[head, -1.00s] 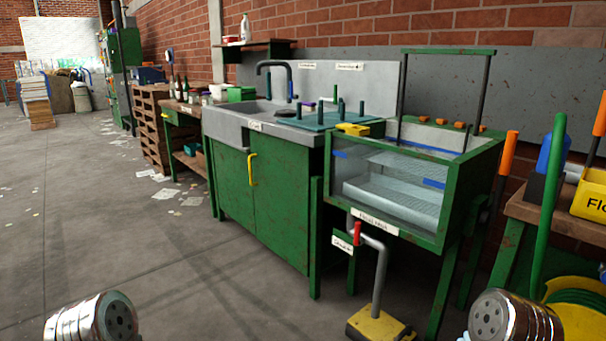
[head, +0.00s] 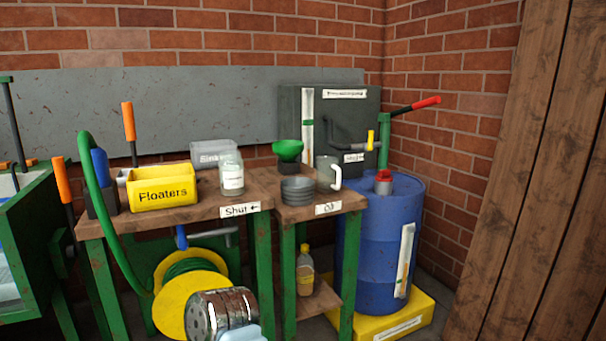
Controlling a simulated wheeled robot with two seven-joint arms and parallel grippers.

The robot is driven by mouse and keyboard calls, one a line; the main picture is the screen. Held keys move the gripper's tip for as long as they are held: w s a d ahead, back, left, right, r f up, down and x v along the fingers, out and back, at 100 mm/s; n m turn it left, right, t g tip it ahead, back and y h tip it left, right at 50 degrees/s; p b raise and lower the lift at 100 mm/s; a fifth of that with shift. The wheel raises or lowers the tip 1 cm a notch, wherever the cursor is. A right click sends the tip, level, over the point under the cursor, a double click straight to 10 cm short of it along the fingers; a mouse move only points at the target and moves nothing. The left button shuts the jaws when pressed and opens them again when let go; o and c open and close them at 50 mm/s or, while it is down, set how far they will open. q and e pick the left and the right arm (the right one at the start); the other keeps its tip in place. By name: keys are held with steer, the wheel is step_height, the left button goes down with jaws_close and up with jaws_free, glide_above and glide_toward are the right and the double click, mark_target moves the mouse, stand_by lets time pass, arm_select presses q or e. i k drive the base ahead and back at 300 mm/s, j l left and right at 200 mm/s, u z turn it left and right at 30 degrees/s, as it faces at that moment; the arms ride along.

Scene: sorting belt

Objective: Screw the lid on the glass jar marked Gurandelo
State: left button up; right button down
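A clear glass jar (head: 232,176) with a white label stands upright on the wooden bench in the head view, behind the "Shut" sign. The writing on its label is too small to read, so I cannot tell if it says Gurandelo. I cannot tell whether anything covers its mouth. No separate lid can be made out for certain. A metallic round part of my own arm shows at the bottom, in front of the bench. No gripper fingers are in view.
On the bench are a yellow Floaters bin (head: 163,195), a clear Sinkers bin (head: 213,154), a grey ribbed dish (head: 297,191), a green funnel (head: 288,150) and a glass mug (head: 327,172). A blue barrel (head: 378,245) stands right. A green hose loops at the left.

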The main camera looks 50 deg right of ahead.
mark_target(231, 173)
steer(key=z, duration=1.45)
steer(key=i+l+u, duration=0.1)
steer(key=l+u, duration=0.15)
steer(key=i+l+u, duration=0.1)
steer(key=l+u, duration=0.15)
steer(key=j+z, duration=0.7)
steer(key=j, duration=0.15)
steer(key=j+z, duration=0.4)
